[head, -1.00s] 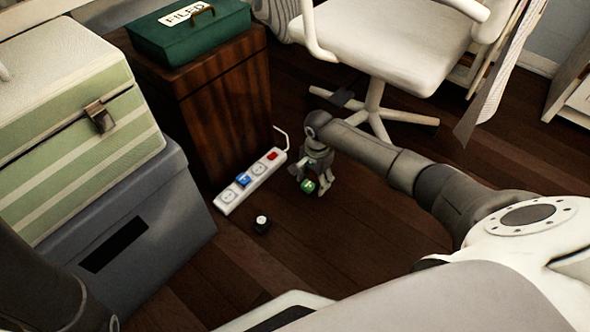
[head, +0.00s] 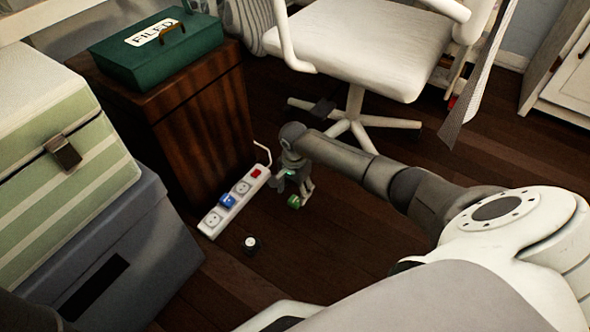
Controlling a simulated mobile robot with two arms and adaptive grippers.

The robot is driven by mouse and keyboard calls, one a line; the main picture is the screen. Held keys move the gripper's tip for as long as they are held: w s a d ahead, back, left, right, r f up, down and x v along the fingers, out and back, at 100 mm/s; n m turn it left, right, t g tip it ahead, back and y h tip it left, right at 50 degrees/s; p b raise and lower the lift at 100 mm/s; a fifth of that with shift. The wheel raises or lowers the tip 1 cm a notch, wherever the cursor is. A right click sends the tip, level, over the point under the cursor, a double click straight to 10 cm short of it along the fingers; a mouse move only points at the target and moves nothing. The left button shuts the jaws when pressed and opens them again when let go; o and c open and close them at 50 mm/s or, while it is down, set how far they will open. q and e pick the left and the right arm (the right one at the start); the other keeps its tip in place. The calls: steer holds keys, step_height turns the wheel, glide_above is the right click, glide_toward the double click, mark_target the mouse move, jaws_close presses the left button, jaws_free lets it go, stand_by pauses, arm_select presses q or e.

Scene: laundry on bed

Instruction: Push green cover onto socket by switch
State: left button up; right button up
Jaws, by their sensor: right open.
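The green cover (head: 294,201) is on or just above the floor, right of the white power strip (head: 212,219). My right gripper (head: 292,190) is open above the cover, its fingers spread to either side; the picture does not show a finger touching it. The strip has a red switch (head: 256,174) at its far end. The socket by the switch (head: 241,187) is uncovered. A blue cover (head: 227,201) sits on the strip, followed by another bare socket at the near end. My left gripper is out of view.
A small black cover with a white top (head: 250,245) lies on the floor before the strip. A wooden cabinet (head: 180,135) stands close behind the strip, with a green box (head: 150,48) on top. Stacked boxes stand left; a white chair (head: 355,55) stands behind my right arm.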

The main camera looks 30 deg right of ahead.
mark_target(295, 199)
step_height(295, 199, down, 5)
steer(key=b, duration=0.4)
steer(key=shift+w+d+f+b, duration=0.1)
steer(key=shift+d+b, duration=0.05)
steer(key=shift+b, duration=0.25)
steer(key=c, duration=0.9)
